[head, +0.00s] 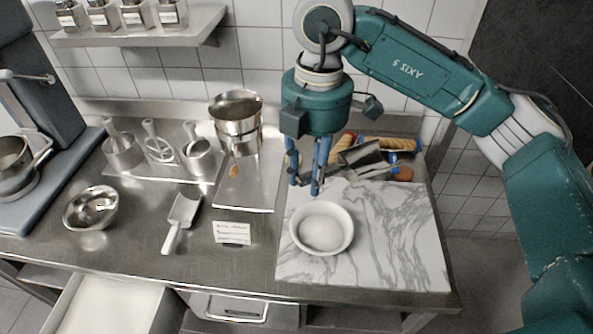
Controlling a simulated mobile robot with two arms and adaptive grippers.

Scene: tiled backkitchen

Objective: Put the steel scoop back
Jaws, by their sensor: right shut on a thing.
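My right gripper (306,184) points down near the back left of the marble slab and is shut on the steel scoop (366,157). The scoop's grey metal bowl extends to the right of the fingers, over or in front of a blue container. Its handle is mostly hidden at the fingers. A second, paler scoop (184,209) lies on the steel counter at the centre left, its handle toward the front. My left gripper is not in view.
A white bowl (321,246) with a pale mound stands on the marble slab (400,235). Steel pots (237,135), a tray of utensils (125,171), a small bowl (91,205) and a label card (232,233) stand to the left.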

